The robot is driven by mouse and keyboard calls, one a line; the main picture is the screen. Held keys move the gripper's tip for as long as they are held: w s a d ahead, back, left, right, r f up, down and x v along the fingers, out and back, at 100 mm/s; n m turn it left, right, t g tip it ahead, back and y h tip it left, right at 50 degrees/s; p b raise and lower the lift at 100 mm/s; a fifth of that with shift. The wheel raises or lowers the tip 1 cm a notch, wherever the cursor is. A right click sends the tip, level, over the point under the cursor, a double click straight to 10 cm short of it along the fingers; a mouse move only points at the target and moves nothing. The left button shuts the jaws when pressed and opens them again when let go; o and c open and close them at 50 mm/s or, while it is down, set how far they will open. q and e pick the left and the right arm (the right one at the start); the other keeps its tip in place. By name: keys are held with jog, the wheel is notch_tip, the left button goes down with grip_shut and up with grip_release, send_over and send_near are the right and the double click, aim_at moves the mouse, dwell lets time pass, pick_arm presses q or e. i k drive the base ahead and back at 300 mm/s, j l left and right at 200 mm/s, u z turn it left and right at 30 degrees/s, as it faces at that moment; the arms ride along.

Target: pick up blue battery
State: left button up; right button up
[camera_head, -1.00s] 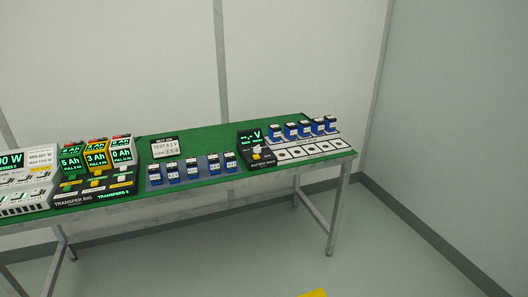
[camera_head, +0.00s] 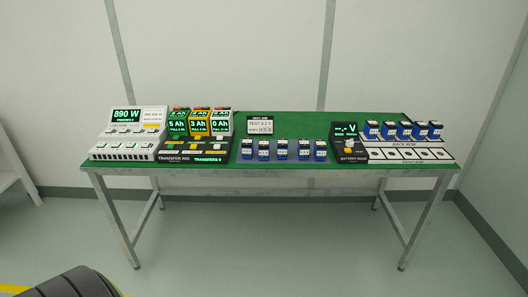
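Several blue batteries with white labels stand upright in a row at the front middle of the green table; one of these blue batteries (camera_head: 283,150) is near the row's centre. Several more blue batteries stand on the back row of a white board at the right; one of them is this blue battery (camera_head: 404,130). Neither of my grippers is in the head view. All the batteries stand apart from any gripper.
The green table (camera_head: 222,171) has thin metal legs. A white power unit (camera_head: 122,150), a transfer rig (camera_head: 190,152), a sign (camera_head: 260,126) and a black battery gauge (camera_head: 347,153) stand on it. The floor (camera_head: 270,250) in front is clear. A dark rounded object (camera_head: 70,284) shows at bottom left.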

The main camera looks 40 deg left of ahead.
aim_at(263, 146)
jog(key=i+u, duration=0.15)
jog(key=u, duration=0.25)
jog(key=i+u, duration=0.15)
jog(key=u, duration=0.3)
